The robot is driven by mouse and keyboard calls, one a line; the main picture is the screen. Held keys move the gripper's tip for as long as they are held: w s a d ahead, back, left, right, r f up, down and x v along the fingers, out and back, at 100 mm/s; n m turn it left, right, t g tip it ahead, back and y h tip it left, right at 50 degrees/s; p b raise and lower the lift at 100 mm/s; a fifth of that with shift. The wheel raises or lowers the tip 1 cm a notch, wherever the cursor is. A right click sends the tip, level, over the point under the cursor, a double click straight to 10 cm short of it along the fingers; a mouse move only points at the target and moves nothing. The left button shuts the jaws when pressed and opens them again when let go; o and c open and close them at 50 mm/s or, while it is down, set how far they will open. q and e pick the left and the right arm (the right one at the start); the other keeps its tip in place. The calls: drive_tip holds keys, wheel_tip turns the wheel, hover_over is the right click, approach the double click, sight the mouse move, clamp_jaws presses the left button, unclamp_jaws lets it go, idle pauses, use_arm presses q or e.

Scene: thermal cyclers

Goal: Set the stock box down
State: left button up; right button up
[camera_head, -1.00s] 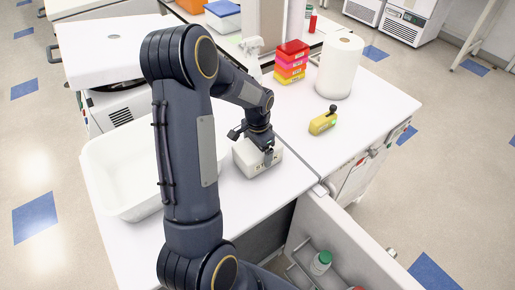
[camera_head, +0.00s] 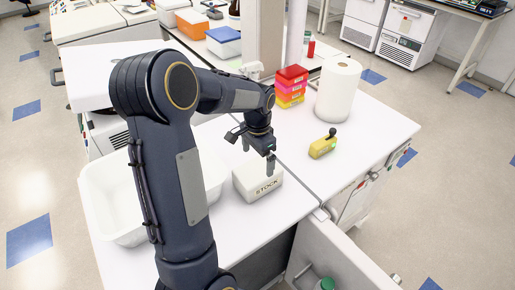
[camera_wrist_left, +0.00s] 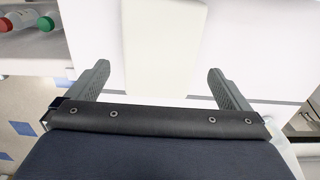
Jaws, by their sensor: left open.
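The white stock box (camera_head: 262,187), with "STOCK" printed on its front, rests on the white bench top (camera_head: 235,222), upright. My left gripper (camera_head: 258,160) is open just above and behind the box, apart from it, in the head view. In the left wrist view the gripper's two fingers (camera_wrist_left: 160,88) are spread wide, and a pale box top (camera_wrist_left: 165,45) lies ahead between them with nothing gripped. My right gripper is not in view.
A white basin (camera_head: 108,215) stands left of the box, partly behind my arm. A yellow device (camera_head: 322,148), a paper roll (camera_head: 338,90) and stacked coloured racks (camera_head: 291,87) stand to the right and behind. An open drawer (camera_head: 345,262) is in front.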

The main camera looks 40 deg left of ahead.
use_arm(q)
wheel_tip(320, 180, up, 4)
drive_tip(key=shift+f, duration=0.1)
drive_tip(key=s+d+r+n+t+h, duration=0.2)
drive_tip(key=s+d, duration=0.6)
drive_tip(key=s, duration=0.2)
drive_tip(key=s+d+r+n+t+h, duration=0.1)
drive_tip(key=s+d+r+n+t, duration=0.2)
drive_tip(key=s+d, duration=0.5)
drive_tip(key=shift+s+t+h, duration=0.3)
drive_tip(key=shift+s+h, duration=0.1)
drive_tip(key=shift+s, duration=0.7)
drive_tip(key=shift+r, duration=0.1)
